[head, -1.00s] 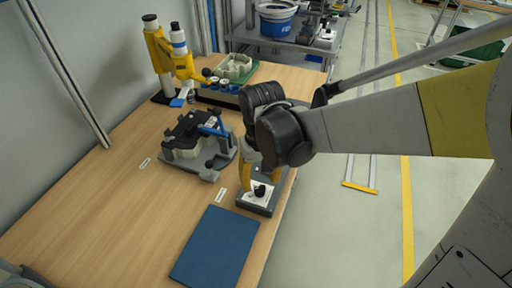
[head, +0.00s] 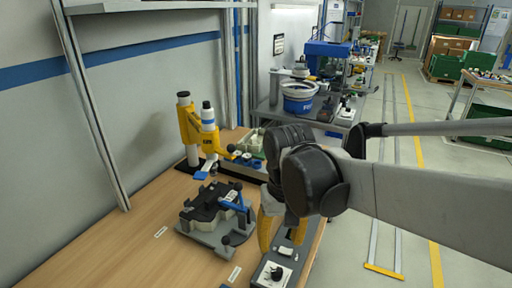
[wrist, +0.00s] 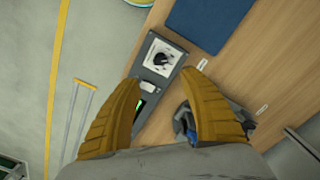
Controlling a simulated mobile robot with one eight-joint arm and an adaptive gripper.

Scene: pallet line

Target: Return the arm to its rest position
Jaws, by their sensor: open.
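My gripper (head: 282,232) has yellow fingers and hangs over the right edge of the wooden table. In the wrist view the two fingers (wrist: 165,105) stand apart with nothing between them. Below them is a grey control box (wrist: 158,75) with a black knob on a white plate. The box also shows in the head view (head: 270,273), just in front of my fingers. My wrist hides part of the table behind it.
A grey fixture with a blue handle (head: 218,218) sits left of my gripper. A yellow press (head: 195,135) stands behind it. A blue mat (wrist: 208,22) lies on the table (head: 130,245). A blue-and-white bucket (head: 298,97) stands on a rear bench. Open floor lies to the right.

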